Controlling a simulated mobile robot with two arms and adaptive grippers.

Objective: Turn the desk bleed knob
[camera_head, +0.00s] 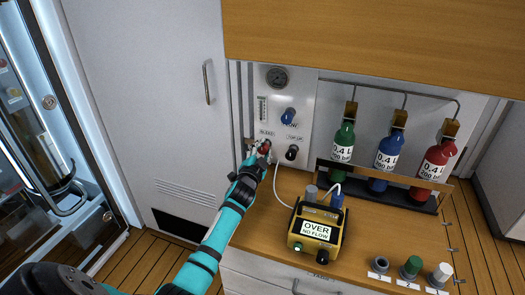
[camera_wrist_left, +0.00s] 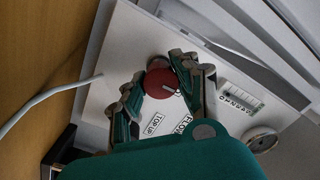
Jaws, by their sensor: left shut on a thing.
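The bleed knob is red and round with a pale pointer line. In the left wrist view the knob (camera_wrist_left: 162,82) sits between the fingertips of my left gripper (camera_wrist_left: 160,85). In the head view my left gripper (camera_head: 258,152) reaches the lower left of the white panel (camera_head: 302,92) and is shut on the knob, just below the BLEED label. Only a bit of red shows there; the fingers cover the rest. My right gripper is not in view.
Beside it are a blue FLOW knob (camera_head: 288,117), a black TOP UP knob (camera_head: 291,153) and a gauge (camera_head: 277,77). A yellow meter (camera_head: 316,228) reading OVER, NO FLOW stands on the desk. Green (camera_head: 343,142), blue (camera_head: 387,153) and red (camera_head: 436,163) bottles stand at right.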

